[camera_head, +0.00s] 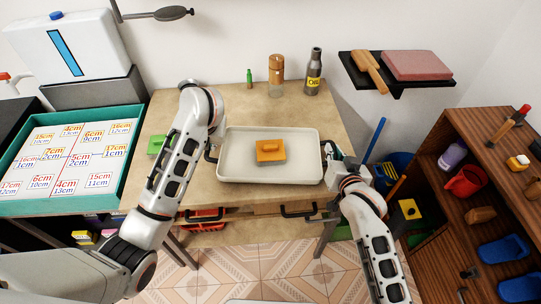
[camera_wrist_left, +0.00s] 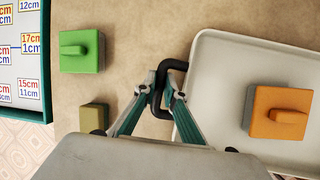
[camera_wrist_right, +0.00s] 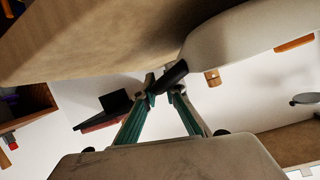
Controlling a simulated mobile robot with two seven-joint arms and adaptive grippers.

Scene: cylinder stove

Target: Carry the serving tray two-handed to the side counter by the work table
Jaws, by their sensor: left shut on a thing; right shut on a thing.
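The pale serving tray (camera_head: 233,172) is at the front middle of the tan work table (camera_head: 175,110); whether it touches the top or is just above it I cannot tell. An orange block with a handle (camera_head: 271,150) lies on it. My left gripper (camera_wrist_left: 168,88) is shut on the tray's dark left handle (camera_wrist_left: 157,92). My right gripper (camera_wrist_right: 162,84) is shut on the dark right handle (camera_wrist_right: 172,77). The tray (camera_wrist_left: 222,70) also shows in the left wrist view, and its side (camera_wrist_right: 225,35) in the right wrist view. My left forearm covers part of the table.
A green block (camera_head: 156,144) lies left of the tray. A green bottle (camera_head: 249,78), a brown jar (camera_head: 276,75) and a grey bottle (camera_head: 313,71) stand at the table's back. A teal-rimmed number board (camera_head: 129,174) is at left, a wooden shelf unit (camera_head: 445,150) at right.

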